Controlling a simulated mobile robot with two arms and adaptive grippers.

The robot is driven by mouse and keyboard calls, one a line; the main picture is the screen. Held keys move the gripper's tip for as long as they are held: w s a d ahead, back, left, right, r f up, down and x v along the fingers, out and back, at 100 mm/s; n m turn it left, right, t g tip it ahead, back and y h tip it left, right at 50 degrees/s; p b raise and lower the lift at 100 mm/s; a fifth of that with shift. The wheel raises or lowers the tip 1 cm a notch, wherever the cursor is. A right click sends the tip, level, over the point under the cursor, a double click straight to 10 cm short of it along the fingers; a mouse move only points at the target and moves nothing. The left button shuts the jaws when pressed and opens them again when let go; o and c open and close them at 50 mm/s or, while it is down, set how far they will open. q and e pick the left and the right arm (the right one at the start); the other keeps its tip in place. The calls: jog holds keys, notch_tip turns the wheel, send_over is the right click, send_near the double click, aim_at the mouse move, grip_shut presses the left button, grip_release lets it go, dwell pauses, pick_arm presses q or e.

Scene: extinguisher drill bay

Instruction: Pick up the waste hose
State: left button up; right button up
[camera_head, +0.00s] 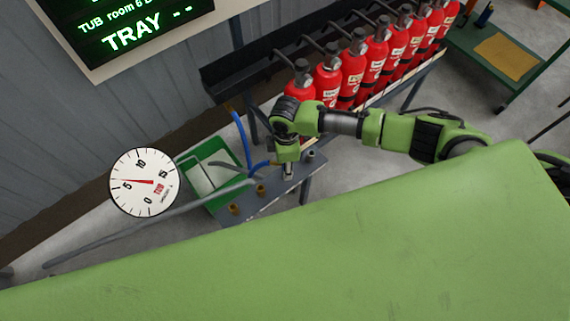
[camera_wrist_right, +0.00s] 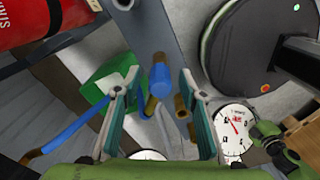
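I cannot tell which one is the waste hose. Brass fittings (camera_head: 234,209) stand on the narrow grey bench (camera_head: 275,197). My right gripper (camera_head: 288,171) points down over the bench. In the right wrist view its fingers (camera_wrist_right: 159,85) are spread, with a blue hose piece (camera_wrist_right: 160,77) showing between them; contact cannot be told. Brass fittings (camera_wrist_right: 181,107) show near the right finger. My left gripper is out of view.
A row of red extinguishers (camera_head: 352,72) stands on a rack behind my right arm. A round dial gauge (camera_head: 144,182) marked TUB is left of the tub. A lit sign (camera_head: 135,35) hangs at top left. A green table (camera_head: 470,45) stands at top right.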

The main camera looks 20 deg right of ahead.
jog(key=shift+f, duration=0.2)
grip_shut()
jog(key=shift+r, duration=0.15)
jog(key=shift+r, duration=0.25)
notch_tip(320, 180, up, 2)
jog(key=shift+r, duration=0.1)
jog(key=s+d+r, duration=0.3)
jog(key=s+r, duration=0.7)
jog(key=s, duration=0.3)
jog(key=shift+s+d+b, duration=0.3)
